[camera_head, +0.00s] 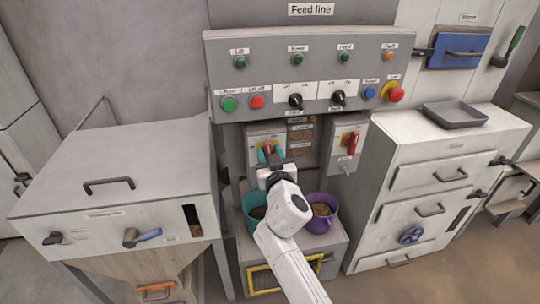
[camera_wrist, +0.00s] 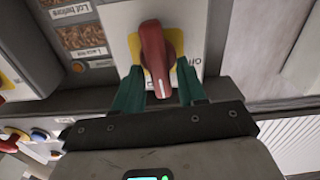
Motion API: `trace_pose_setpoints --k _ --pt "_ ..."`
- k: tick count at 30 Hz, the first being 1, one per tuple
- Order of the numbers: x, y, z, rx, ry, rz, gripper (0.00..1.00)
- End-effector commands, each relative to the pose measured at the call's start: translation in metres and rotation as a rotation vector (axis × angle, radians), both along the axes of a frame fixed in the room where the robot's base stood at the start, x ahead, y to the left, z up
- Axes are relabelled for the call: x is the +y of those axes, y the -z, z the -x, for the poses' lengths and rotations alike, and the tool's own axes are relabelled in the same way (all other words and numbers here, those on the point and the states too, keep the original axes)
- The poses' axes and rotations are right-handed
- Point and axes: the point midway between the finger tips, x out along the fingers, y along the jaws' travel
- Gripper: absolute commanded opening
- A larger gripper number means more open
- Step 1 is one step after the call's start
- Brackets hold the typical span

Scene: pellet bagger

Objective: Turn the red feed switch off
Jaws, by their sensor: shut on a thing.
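A red switch handle (camera_wrist: 157,55) on a yellow and white plate stands between the green fingers of my gripper (camera_wrist: 160,88) in the wrist view. The gripper is shut on it near its lower end. The handle points down the picture, its white-marked end between the fingers, with an "off" label to its right. In the head view my gripper (camera_head: 269,158) is at the left switch box (camera_head: 257,133) under the panel, and mostly hides its red handle. A second red switch (camera_head: 351,143) on a yellow plate is on the box to the right, apart from the gripper.
The button panel (camera_head: 300,68) overhangs the switches, with a red emergency knob (camera_head: 396,93) at its right. A teal bucket (camera_head: 252,201) and a purple bucket (camera_head: 323,218) stand below my arm. A lidded bin (camera_head: 120,165) is left; a drawer cabinet (camera_head: 450,150) is right.

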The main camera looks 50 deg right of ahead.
Motion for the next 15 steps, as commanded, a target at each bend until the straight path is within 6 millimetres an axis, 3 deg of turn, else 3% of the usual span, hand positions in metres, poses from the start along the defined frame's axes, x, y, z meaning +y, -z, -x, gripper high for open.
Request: trace_pose_setpoints --k 15 --pt "0.0044 0.0030 -0.0027 0.243 0.000 0.357 0.10"
